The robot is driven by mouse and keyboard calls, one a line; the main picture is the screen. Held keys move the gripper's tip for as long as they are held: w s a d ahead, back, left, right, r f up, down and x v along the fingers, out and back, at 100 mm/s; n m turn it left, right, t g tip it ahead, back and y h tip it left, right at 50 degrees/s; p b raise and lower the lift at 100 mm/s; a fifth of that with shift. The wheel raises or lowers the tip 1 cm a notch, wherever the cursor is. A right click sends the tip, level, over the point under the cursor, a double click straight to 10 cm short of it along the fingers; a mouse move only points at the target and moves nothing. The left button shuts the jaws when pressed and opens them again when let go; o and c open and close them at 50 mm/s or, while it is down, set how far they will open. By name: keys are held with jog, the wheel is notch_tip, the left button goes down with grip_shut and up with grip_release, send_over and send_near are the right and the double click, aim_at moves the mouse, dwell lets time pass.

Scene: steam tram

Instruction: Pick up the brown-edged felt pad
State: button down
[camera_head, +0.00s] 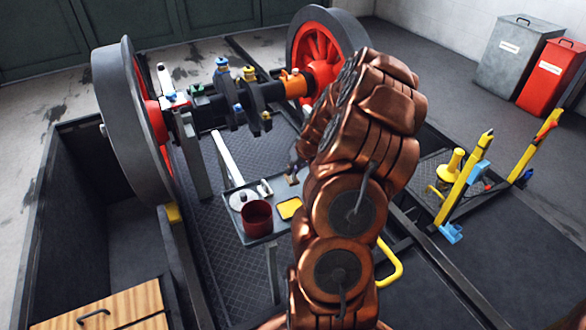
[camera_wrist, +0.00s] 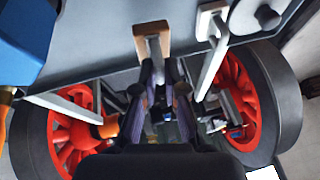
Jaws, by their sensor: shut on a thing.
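The brown-edged felt pad (camera_wrist: 153,28) shows in the wrist view as a small block with brown sides and a grey middle. My gripper (camera_wrist: 157,62) is shut on it, with the two fingertips meeting at its near end. In the head view my gripper (camera_head: 293,170) is small and partly hidden behind my copper-coloured arm, at the far right corner of the grey tray (camera_head: 262,232). The pad is too small to make out clearly there. I cannot tell whether it touches the tray.
The tray holds a dark red cup (camera_head: 257,218), a yellow-edged pad (camera_head: 289,208) and a white round piece (camera_head: 241,199). The red-spoked wheelset (camera_head: 318,45) stands behind. Yellow posts (camera_head: 464,180) stand at right. A blue block (camera_wrist: 25,40) is close in the wrist view.

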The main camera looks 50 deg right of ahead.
jog(key=s+a, duration=0.2)
jog(key=s, duration=0.2)
jog(key=s+a+r, duration=0.1)
jog(key=s+a, duration=0.2)
jog(key=s, duration=0.1)
jog(key=s+a, duration=0.2)
jog(key=s, duration=0.2)
jog(key=shift+s+a+r+p, duration=0.2)
jog(key=shift+s+a+p, duration=0.1)
jog(key=shift+s+p, duration=0.1)
jog(key=c, duration=1.8)
grip_release()
grip_shut()
jog(key=shift+w, duration=0.1)
